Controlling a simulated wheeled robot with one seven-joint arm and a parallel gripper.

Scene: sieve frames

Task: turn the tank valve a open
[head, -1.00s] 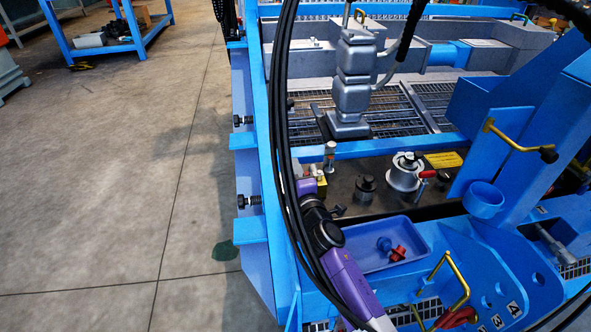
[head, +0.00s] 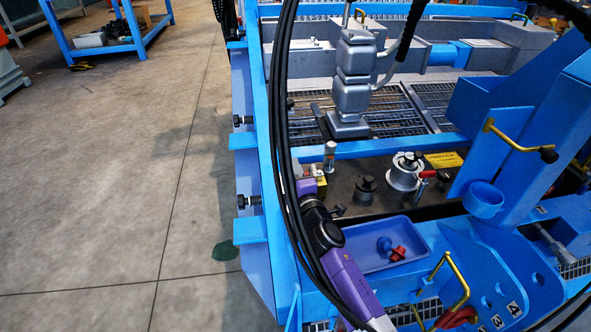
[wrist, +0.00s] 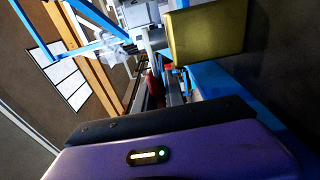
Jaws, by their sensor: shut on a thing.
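My gripper (wrist: 155,92) shows in the wrist view, with its purple body filling the bottom. Its narrow fingers are shut on a red handle (wrist: 153,84), which I take to be the tank valve's. The valve's body and how far it is turned cannot be made out. In the head view my purple and black arm reaches up to the left end of the dark tank top (head: 392,193), beside a small yellow part and a silver fitting (head: 330,152). The fingers and the gripped handle are hidden there.
A yellow block (wrist: 207,40) is close by in the wrist view. A blue tray (head: 375,258) with a blue and a red knob lies right of my arm. A white flange (head: 405,172) and a black cap (head: 366,188) stand on the tank. Black hoses hang left of my arm.

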